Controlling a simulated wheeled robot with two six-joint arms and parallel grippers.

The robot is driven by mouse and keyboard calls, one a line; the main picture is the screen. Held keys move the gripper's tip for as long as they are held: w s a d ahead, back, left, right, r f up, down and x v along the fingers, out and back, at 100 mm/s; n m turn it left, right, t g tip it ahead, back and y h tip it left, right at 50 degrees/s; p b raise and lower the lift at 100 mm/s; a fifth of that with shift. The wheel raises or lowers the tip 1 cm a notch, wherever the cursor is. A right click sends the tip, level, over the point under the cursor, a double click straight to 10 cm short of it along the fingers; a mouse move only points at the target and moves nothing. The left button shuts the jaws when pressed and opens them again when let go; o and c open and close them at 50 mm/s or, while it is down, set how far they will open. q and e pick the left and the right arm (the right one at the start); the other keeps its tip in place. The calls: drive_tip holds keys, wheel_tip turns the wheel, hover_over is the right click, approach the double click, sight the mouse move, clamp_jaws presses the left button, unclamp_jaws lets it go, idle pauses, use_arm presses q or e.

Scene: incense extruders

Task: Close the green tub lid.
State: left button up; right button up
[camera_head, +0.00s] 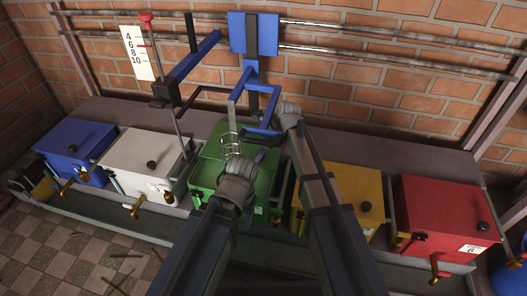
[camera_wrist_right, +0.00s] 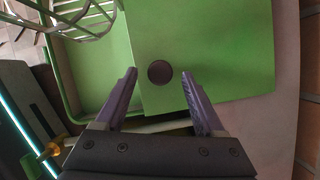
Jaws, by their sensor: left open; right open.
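The green tub (camera_head: 262,190) stands in the middle of the row in the head view, partly hidden by my arms. In the right wrist view, its flat green lid (camera_wrist_right: 215,50) with a dark round knob (camera_wrist_right: 159,72) is shifted sideways, leaving part of the tub's interior (camera_wrist_right: 100,80) uncovered. My right gripper (camera_wrist_right: 158,88) is open, with its fingertips on either side of the knob; contact cannot be told. It also shows over the tub in the head view (camera_head: 262,150). My left gripper (camera_head: 235,174) is over the tub's front, its fingers hidden.
A wire basket (camera_head: 230,146) hangs at the tub's opening, close to both arms. White (camera_head: 140,155), blue (camera_head: 72,140), yellow (camera_head: 350,190) and red (camera_head: 440,205) tubs flank it. A blue metal frame (camera_head: 252,35) and rails stand behind.

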drive_tip(key=p+v, duration=0.2)
drive_tip(key=shift+r, duration=0.4)
use_arm(q)
wheel_tip(320, 180, up, 3)
drive_tip(key=shift+f, duration=0.2)
use_arm(e)
drive_tip(key=s+d, duration=0.6)
drive_tip(key=d, duration=0.4)
drive_tip(key=shift+d, duration=0.3)
use_arm(q)
drive_tip(key=shift+c, duration=0.3)
use_arm(e)
drive_tip(key=shift+s, duration=0.1)
